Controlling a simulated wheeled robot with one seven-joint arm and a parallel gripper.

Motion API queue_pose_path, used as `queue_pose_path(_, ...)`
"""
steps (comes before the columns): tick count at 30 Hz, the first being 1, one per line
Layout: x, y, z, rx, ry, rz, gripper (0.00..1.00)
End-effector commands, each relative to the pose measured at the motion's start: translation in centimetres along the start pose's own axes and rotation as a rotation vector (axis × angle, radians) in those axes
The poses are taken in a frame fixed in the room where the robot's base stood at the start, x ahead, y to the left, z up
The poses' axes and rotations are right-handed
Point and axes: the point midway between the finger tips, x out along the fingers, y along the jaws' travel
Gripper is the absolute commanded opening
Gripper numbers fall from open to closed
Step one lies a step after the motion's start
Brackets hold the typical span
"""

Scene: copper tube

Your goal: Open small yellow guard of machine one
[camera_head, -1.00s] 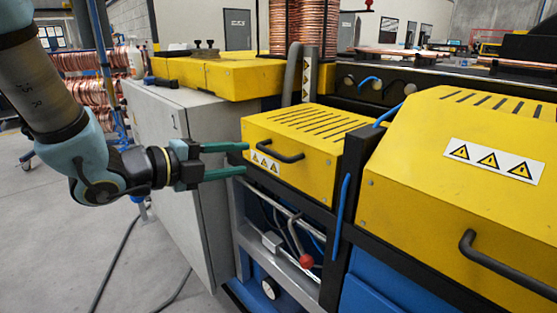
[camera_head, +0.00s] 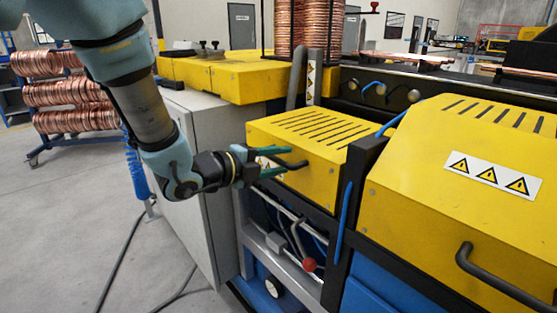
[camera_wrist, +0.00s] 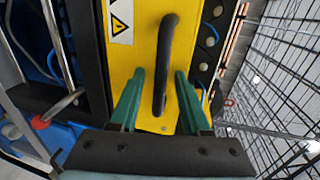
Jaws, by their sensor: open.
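The small yellow guard (camera_head: 308,137) has a slotted top and is closed on the machine, left of the larger guard. Its black bar handle (camera_head: 283,163) is on the front face. In the wrist view the handle (camera_wrist: 164,62) stands between the two open fingertips (camera_wrist: 160,78), with a gap on both sides. The yellow front face (camera_wrist: 138,60) lies behind it. The warning labels are partly hidden by my gripper in the head view.
A larger yellow guard (camera_head: 465,170) with its own handle (camera_head: 505,280) is at the right. A grey cabinet (camera_head: 190,205) stands below my arm. A red-knobbed lever (camera_head: 309,264) is under the small guard.

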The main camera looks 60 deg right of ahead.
Motion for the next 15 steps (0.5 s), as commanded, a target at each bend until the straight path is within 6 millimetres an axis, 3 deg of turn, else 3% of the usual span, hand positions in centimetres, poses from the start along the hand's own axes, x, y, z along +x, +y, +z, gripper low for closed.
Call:
queue_pose_path(2, -0.02, 0.00, 0.01, 0.000, 0.000, 0.000, 0.43)
queue_pose_path(13, -0.04, 0.00, 0.02, 0.000, 0.000, 0.000, 0.01)
queue_pose_path(15, -0.04, 0.00, 0.02, 0.000, 0.000, 0.000, 0.00)
